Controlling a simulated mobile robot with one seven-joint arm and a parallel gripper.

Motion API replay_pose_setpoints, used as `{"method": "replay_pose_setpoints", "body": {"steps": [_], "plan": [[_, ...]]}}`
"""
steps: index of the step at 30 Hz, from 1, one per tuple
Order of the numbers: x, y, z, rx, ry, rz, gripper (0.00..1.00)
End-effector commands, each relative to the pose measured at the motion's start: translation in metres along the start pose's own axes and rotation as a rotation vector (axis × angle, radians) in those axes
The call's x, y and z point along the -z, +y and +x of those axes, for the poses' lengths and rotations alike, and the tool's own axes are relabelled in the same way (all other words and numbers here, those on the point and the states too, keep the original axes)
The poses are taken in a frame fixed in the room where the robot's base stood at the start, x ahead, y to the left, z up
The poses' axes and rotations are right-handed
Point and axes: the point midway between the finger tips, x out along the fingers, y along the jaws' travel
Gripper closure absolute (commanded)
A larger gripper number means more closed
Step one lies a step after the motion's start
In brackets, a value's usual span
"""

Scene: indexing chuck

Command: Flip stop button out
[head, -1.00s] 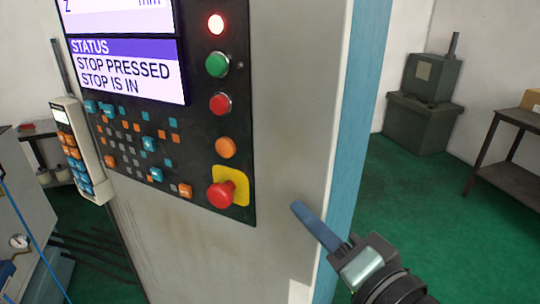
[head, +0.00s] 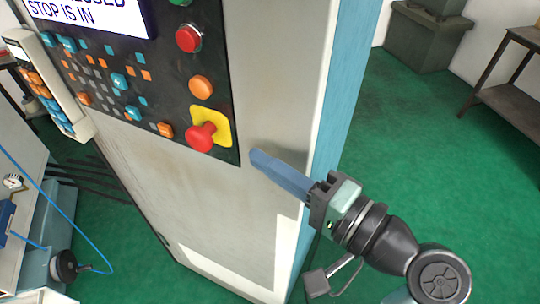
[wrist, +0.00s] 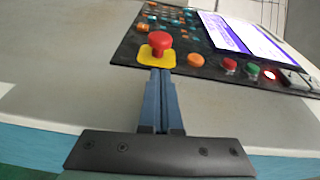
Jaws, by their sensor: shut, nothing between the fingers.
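The red mushroom stop button (head: 201,137) sits on a yellow plate (head: 224,127) at the lower right corner of the black control panel. It also shows in the wrist view (wrist: 160,42), just beyond my fingertips. My gripper (head: 254,157) is shut and empty, its blue fingers together, to the right of and slightly below the button. The fingers appear apart from the button. The screen (head: 88,15), partly cut off at the top, reads "STOP IS IN".
An orange button (head: 201,87) and a red button (head: 188,39) sit above the stop button. A keypad pendant (head: 45,85) hangs at the panel's left. A dark table (head: 515,95) stands at the far right. Green floor lies open right of the cabinet.

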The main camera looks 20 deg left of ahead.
Motion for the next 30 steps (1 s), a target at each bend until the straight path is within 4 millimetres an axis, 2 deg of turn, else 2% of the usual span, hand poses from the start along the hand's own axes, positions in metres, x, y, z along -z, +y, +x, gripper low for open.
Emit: {"method": "replay_pose_setpoints", "body": {"steps": [1,6,12,25,30], "plan": [[-0.001,-0.003,0.011,-0.001,-0.005,0.002,1.0],[-0.001,-0.003,0.042,-0.001,-0.005,0.003,1.0],[0.0,-0.001,0.065,-0.001,-0.001,0.001,1.0],[0.0,0.0,0.07,-0.001,0.001,0.0,1.0],[-0.007,0.0,0.068,-0.002,0.001,-0.001,1.0]]}}
